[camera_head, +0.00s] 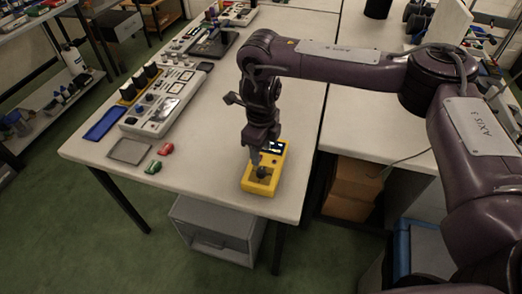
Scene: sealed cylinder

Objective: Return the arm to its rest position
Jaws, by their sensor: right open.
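My right arm comes in from the right side of the head view and reaches over the table (225,120). My right gripper (258,162) points down at the yellow device (262,186) near the table's front right corner. The device has a small dark display and a dark round part on its top. The gripper's fingers are open and overlap the upper part of the device in the picture. I cannot tell whether they touch it. My left gripper is not in view.
A white panel device (158,112), a blue tray (104,124), a grey tray (128,151), a red piece (165,149) and a green piece (153,167) lie on the table's left side. The table's middle is clear. A grey box (212,232) stands below.

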